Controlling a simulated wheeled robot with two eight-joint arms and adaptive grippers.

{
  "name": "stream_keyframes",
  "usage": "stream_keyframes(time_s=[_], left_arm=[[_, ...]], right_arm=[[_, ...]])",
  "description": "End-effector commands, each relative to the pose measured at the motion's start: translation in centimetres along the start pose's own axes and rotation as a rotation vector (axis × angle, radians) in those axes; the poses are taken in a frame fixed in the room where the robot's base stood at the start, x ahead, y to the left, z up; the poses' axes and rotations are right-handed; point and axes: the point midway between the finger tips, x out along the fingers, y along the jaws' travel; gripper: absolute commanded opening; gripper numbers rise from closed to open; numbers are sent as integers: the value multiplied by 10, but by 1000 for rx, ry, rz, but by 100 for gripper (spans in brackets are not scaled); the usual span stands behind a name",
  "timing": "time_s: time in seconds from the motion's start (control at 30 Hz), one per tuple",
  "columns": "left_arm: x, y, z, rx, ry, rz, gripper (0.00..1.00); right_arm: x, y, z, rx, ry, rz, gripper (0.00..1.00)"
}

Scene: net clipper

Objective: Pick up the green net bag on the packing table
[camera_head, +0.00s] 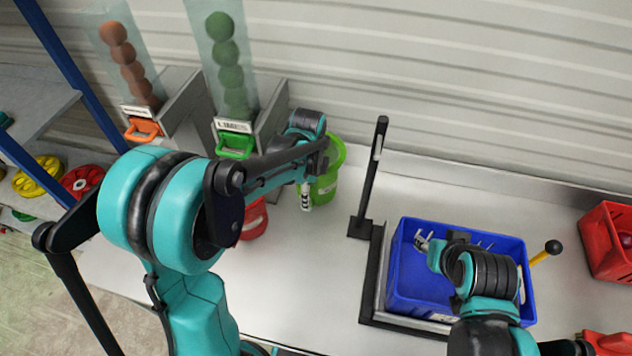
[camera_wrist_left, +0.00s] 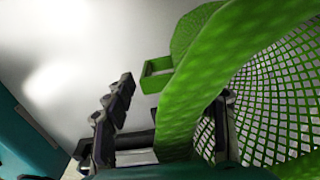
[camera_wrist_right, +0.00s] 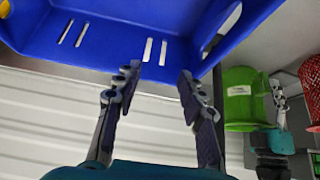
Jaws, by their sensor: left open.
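The green net bag (camera_head: 331,172) stands upright on the packing table (camera_head: 310,262), below and right of the green dispenser. In the left wrist view its thick green rim (camera_wrist_left: 190,105) and mesh wall (camera_wrist_left: 270,95) fill the right side. My left gripper (camera_head: 308,185) is at the bag's left side in the head view. Its fingers (camera_wrist_left: 175,92) are open, with the rim between them; contact cannot be told. In the right wrist view the bag (camera_wrist_right: 240,98) shows a pale label. My right gripper (camera_wrist_right: 158,84) is open and empty at the blue crate (camera_wrist_right: 110,45).
A red net bag (camera_head: 253,220) stands left of the green one, partly behind my left arm. A black upright post (camera_head: 370,180) stands between the green bag and the blue crate (camera_head: 400,240). Red crates (camera_head: 606,243) are at the right. The table's middle is clear.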

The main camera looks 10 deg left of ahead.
Motion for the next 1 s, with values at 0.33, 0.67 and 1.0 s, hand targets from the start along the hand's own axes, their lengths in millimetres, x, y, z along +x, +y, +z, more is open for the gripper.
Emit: stream_keyframes(time_s=[0.33,0.67,1.0], left_arm=[[5,0,0,0,0,0,44],[5,0,0,0,0,0,14],[-25,0,0,0,0,0,14]], right_arm=[[1,0,0,0,0,0,40],[1,0,1,0,0,0,40],[-7,0,-5,0,0,0,40]])
